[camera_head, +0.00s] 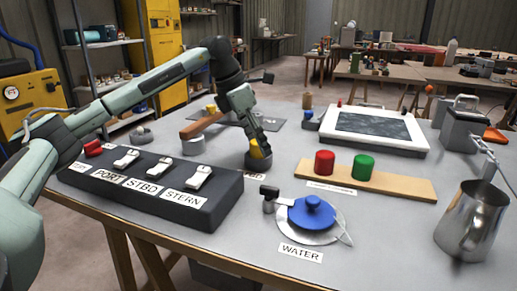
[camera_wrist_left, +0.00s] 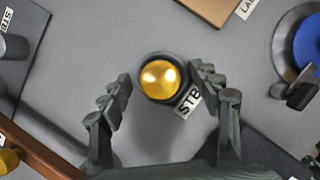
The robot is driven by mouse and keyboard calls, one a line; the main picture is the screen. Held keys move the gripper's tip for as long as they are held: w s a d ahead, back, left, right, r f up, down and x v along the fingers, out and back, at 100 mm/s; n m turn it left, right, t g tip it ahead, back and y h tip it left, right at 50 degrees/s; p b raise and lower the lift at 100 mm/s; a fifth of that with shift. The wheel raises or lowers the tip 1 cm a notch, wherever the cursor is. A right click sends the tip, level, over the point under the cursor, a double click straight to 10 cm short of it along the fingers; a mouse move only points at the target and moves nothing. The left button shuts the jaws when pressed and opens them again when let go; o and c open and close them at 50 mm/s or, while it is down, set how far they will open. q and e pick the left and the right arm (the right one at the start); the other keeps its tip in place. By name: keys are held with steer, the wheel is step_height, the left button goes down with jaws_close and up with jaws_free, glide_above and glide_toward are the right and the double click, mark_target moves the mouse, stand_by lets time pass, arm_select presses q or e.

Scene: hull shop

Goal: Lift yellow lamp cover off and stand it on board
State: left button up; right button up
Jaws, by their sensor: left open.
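The yellow lamp cover (camera_head: 259,148) sits on a round dark base (camera_head: 255,162) near the middle of the table. In the left wrist view, the cover is a shiny yellow dome (camera_wrist_left: 160,78) inside the dark ring of the base. My left gripper (camera_head: 263,143) points down over it, open, with one finger on each side of the dome (camera_wrist_left: 161,74); a gap shows at each side. The wooden board (camera_head: 407,187) lies to the right, with a red cover (camera_head: 324,162) and a green cover (camera_head: 362,167) standing on it. The board's right part is bare. My right gripper is not in view.
A dark switch box (camera_head: 150,187) with several labelled switches stands at left. A blue-knobbed water valve (camera_head: 311,212) is in front of the board. A steel jug (camera_head: 472,222) stands at right, a white-framed tray (camera_head: 374,128) behind. A wooden-handled tool (camera_head: 202,124) lies left of the lamp.

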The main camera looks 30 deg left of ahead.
arm_select(q)
steer(key=shift+w+d+f, duration=0.1)
steer(key=shift+w+f, duration=0.05)
steer(key=shift+f, duration=0.15)
steer(key=shift+c, duration=0.5)
steer(key=c, duration=0.9)
steer(key=shift+c, duration=0.2)
steer(key=shift+r, duration=0.1)
